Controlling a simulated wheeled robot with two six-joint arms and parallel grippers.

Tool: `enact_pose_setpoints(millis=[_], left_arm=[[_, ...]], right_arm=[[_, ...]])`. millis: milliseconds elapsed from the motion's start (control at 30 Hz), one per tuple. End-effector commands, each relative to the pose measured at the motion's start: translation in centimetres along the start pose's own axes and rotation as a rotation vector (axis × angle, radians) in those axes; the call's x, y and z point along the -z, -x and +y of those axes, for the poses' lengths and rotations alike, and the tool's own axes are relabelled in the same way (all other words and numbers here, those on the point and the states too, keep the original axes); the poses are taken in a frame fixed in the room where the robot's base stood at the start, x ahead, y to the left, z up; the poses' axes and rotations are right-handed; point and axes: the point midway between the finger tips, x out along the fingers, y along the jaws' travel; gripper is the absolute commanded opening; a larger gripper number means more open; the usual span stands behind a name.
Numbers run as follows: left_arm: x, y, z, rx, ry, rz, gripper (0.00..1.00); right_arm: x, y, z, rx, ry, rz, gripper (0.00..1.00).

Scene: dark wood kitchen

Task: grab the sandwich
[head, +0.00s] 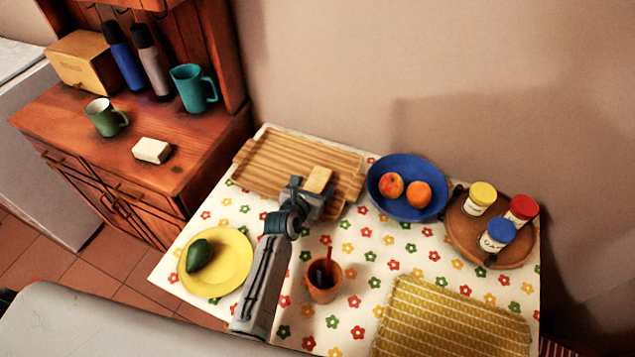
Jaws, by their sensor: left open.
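The sandwich appears to be the small tan block (318,179) at the right part of the ridged wooden tray (275,162). My left gripper (318,200) is at the near side of the block, over the tray's near right edge. It is open. The gripper partly hides the block's near side, and I cannot tell whether the block is between the fingers or touches them. My right gripper is not in view.
A blue bowl (383,202) with two fruits stands right of the tray. An orange cup (323,291) stands near my left arm. A yellow plate (247,263) holds an avocado (199,255). A round wooden tray (465,234) holds three jars. A yellow cloth (455,325) lies front right.

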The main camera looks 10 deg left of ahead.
Motion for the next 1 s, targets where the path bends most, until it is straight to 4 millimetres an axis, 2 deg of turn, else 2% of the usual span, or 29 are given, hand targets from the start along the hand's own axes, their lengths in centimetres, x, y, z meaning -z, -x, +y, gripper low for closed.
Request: enact_pose_setpoints(millis=[133,167,400,767,1000], left_arm=[[0.0,0.0,0.0,0.0,0.0,0.0,0.76],[0.0,0.0,0.0,0.0,0.0,0.0,0.72],[0.1,0.0,0.0,0.0,0.0,0.0,0.26],[-0.3,0.2,0.0,0.0,0.0,-0.001,0.26],[-2.5,1.0,0.0,0.0,0.0,-0.004,0.26]], right_arm=[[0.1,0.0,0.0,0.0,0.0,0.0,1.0],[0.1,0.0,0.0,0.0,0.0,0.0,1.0],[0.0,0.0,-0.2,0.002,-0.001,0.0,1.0],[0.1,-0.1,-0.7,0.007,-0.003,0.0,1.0],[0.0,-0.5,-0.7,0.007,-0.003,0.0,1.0]])
